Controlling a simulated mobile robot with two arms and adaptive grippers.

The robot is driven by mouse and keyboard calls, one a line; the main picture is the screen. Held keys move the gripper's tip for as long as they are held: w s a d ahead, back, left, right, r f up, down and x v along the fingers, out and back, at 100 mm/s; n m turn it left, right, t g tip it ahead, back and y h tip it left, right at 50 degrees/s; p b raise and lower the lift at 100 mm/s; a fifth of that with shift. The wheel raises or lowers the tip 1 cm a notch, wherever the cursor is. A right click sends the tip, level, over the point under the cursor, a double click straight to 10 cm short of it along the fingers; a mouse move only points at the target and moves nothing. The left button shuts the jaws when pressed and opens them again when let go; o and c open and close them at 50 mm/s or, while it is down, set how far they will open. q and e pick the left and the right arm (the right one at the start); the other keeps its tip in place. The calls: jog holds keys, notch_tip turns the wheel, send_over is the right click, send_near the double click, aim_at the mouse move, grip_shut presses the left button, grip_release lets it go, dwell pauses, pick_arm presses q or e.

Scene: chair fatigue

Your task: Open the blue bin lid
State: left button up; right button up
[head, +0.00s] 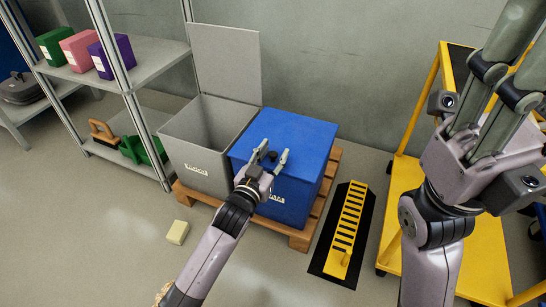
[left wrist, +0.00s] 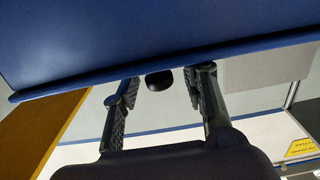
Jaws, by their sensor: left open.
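The blue bin (head: 288,208) stands on a wooden pallet with its blue lid (head: 300,132) closed. My left gripper (head: 271,152) is open at the lid's front edge, with its fingers pointing toward the bin. The left wrist view shows the lid (left wrist: 130,38) across the top and the two open fingers of my left gripper (left wrist: 162,88) just below its edge. A small dark knob (left wrist: 159,80) sits between the fingers; I cannot tell if they touch it. My right gripper (head: 510,60) is raised at the upper right, its fingertips cut off by the frame.
A grey bin (head: 195,165) with its lid (head: 225,62) raised stands left of the blue bin on the pallet (head: 300,240). A yellow ramp-like piece (head: 345,228) lies to the right, beside a yellow cart (head: 410,185). A pale yellow block (head: 177,232) lies on the floor. Shelves (head: 150,70) stand at left.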

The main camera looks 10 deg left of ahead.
pick_arm(q)
jog(key=shift+w, duration=0.1)
jog(key=shift+c, duration=0.5)
grip_shut()
dwell(0.4)
